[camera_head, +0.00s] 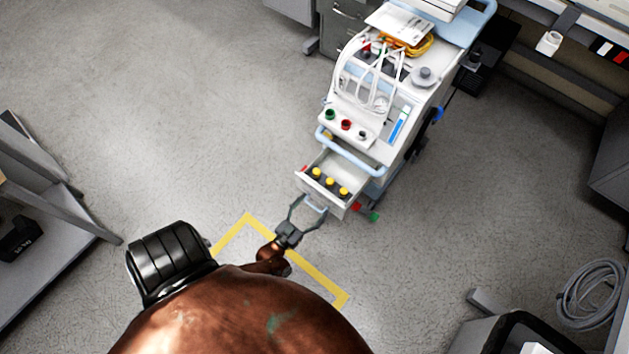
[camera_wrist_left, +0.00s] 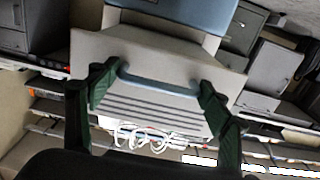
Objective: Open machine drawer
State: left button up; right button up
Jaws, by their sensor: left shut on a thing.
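The machine (camera_head: 390,110) is a white and pale-blue cart at the upper middle of the head view. Its drawer (camera_head: 335,184) stands pulled out toward me and holds several yellow-capped items. My left gripper (camera_head: 311,208) is at the drawer front, shut on the blue drawer handle (camera_head: 316,205). In the left wrist view its green fingers (camera_wrist_left: 155,92) flank the two ends of the handle (camera_wrist_left: 158,83), in front of the pale drawer front (camera_wrist_left: 140,52). My right gripper is not in view.
Cables and a tray of items (camera_head: 400,40) sit on the machine's top. A grey shelf (camera_head: 50,235) stands at the left, and a coiled hose (camera_head: 592,292) lies at the lower right. Yellow tape (camera_head: 318,275) marks the floor near me.

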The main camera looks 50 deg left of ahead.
pick_arm(q)
jog(key=shift+d+f, duration=0.1)
jog(key=shift+d, duration=0.15)
jog(key=o, duration=1.3)
jog(key=shift+o, duration=0.4)
jog(key=shift+a, duration=0.15)
jog(key=v, duration=1.2)
